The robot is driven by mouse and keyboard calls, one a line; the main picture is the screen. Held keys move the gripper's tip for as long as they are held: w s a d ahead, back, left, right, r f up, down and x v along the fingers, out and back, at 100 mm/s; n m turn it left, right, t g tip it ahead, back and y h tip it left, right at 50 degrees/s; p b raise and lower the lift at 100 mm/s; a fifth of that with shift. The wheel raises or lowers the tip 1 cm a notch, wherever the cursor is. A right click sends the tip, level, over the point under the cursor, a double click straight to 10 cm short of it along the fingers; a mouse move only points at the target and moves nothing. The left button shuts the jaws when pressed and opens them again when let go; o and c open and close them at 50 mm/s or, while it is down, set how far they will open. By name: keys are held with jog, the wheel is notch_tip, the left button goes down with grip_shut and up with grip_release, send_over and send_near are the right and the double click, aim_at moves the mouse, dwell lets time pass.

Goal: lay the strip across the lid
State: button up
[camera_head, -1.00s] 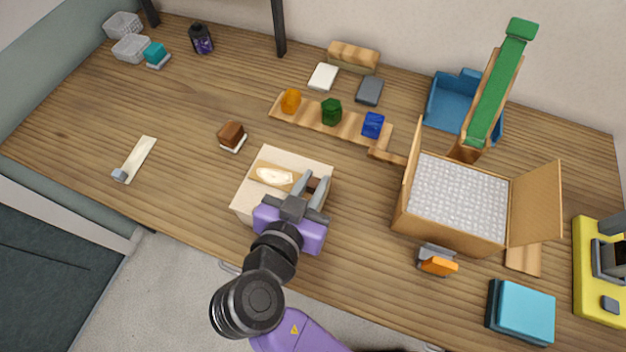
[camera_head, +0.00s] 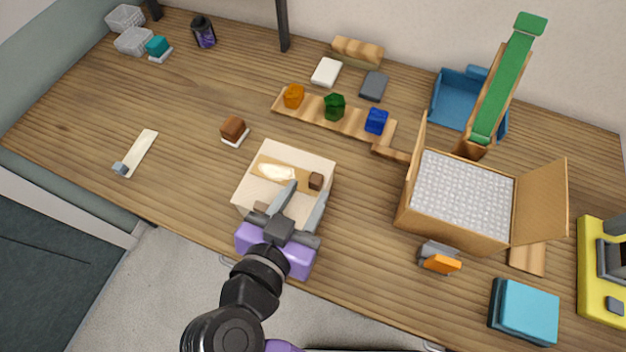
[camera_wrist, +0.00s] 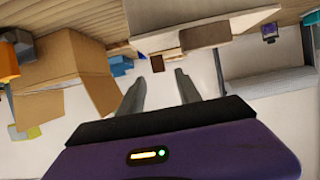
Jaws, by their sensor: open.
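A tan strip (camera_head: 300,178) lies flat across the top of the cream box (camera_head: 251,195), whose top looks like the lid. The strip has a white patch toward its left end and a small brown block (camera_head: 316,181) at its right end. My gripper (camera_head: 302,196) is open and empty, its fingers over the near side of the box, apart from the brown block. In the wrist view my open fingers (camera_wrist: 160,78) have nothing between them. The gripper hides the near part of the box.
Another pale strip (camera_head: 142,146) with a grey block lies at left. A brown block on a white base (camera_head: 233,130) stands behind the cream box. An open carton (camera_head: 449,227) is at right, with an orange-and-grey item (camera_head: 439,260) before it. The table between both boxes is clear.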

jog(key=v, duration=0.6)
jog(key=shift+s, duration=0.3)
jog(key=shift+r, duration=0.15)
jog(key=w+a+f+n+y, duration=0.1)
jog(key=w+a+n+y, duration=0.1)
jog(key=a+n+y, duration=0.85)
jog(key=s+d+f+m+h, duration=0.1)
jog(key=s+d, duration=0.4)
jog(key=d, duration=0.6)
jog(key=s+d+m+t+h, duration=0.1)
jog(key=s+d+m+h, duration=0.2)
jog(key=d, duration=0.9)
jog(key=s+d+f+m+t+h, duration=0.1)
jog(key=s+d+m+h, duration=0.1)
jog(key=s+d, duration=0.6)
jog(key=d, duration=0.4)
jog(key=shift+s+f, duration=0.3)
jog(key=shift+f, duration=0.05)
